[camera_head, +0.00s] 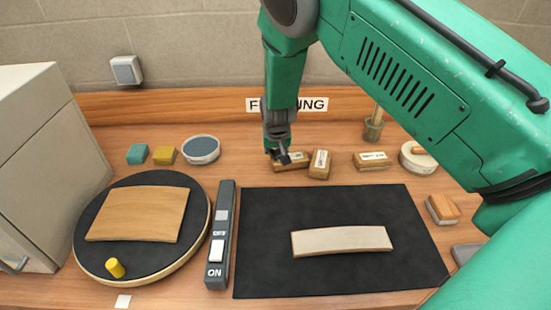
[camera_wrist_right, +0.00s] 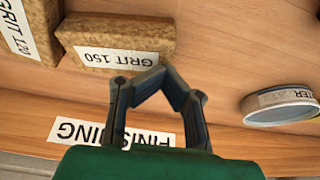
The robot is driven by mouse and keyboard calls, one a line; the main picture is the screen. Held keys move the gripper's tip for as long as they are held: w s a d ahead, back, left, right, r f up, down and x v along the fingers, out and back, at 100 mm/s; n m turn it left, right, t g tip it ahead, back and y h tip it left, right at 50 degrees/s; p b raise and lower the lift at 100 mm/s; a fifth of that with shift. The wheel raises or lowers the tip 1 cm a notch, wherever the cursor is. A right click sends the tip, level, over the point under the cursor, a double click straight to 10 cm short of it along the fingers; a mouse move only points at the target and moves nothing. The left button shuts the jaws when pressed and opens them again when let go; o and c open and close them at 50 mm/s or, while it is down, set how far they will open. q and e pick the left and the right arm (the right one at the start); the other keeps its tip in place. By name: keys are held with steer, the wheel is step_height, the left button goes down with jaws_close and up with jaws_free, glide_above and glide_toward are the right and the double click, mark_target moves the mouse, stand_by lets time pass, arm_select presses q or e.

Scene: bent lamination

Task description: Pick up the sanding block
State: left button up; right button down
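Several cork sanding blocks with white labels stand on the bench behind the black mat. The block marked GRIT 150 (camera_head: 292,164) is directly by my right gripper (camera_head: 281,157); it also shows in the right wrist view (camera_wrist_right: 116,38). The GRIT 120 block (camera_head: 320,164) stands just right of it, turned endwise, and is partly cut off in the wrist view (camera_wrist_right: 28,28). A third labelled block (camera_head: 372,161) is farther right. In the wrist view my right gripper (camera_wrist_right: 163,74) has its fingertips meeting, with nothing between them, apart from the GRIT 150 block. My left gripper is out of view.
A black mat (camera_head: 265,270) bears a pale curved strip (camera_head: 342,240). A round turntable (camera_head: 85,245) holds a curved wooden panel (camera_head: 140,213). A switch bar (camera_head: 221,235) lies between them. A round tin (camera_head: 201,149) is left of the gripper; a jar (camera_head: 373,130) stands right.

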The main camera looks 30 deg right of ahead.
step_height(320, 180, up, 6)
steer(key=shift+d+r, duration=0.15)
steer(key=shift+r, duration=0.4)
steer(key=shift+w, duration=0.1)
steer(key=shift+c, duration=2.3)
jaws_free()
